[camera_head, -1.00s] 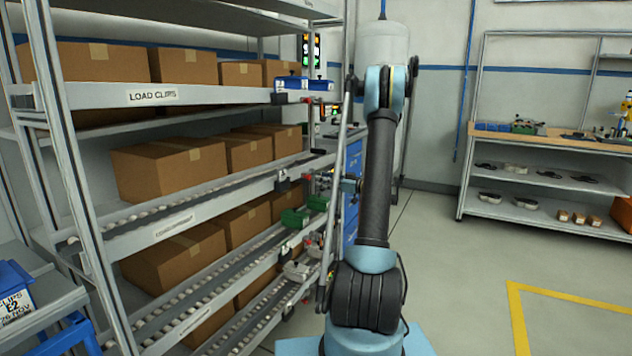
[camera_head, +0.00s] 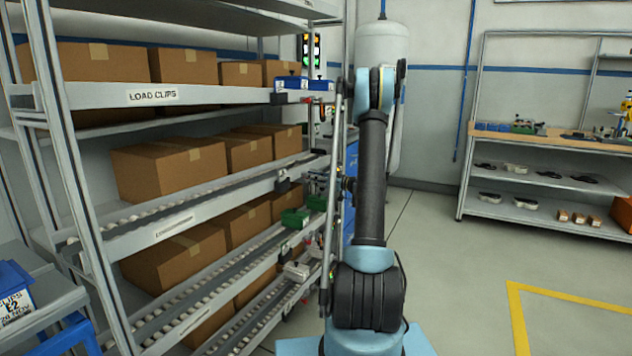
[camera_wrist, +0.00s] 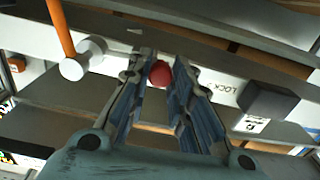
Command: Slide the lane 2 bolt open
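In the wrist view, a round red knob (camera_wrist: 160,74) shows between the tips of my gripper (camera_wrist: 162,68). The fingers are apart on either side of the knob; I cannot tell whether they touch it. A pale rail with the lettering LOCK (camera_wrist: 226,87) runs behind and to the right, with a dark block (camera_wrist: 268,98) beside the lettering. The bolt's rod and the lane number are not clear. In the head view, my arm hides most of the gripper, near the end of the rack (camera_head: 210,93).
An orange bar (camera_wrist: 60,28) with a white cylindrical end (camera_wrist: 82,58) stands left of my fingers. Brown cartons (camera_head: 170,165) fill the roller lanes. A green bin (camera_head: 295,217) sits at the rack's end. Floor (camera_head: 455,270) to the right is clear.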

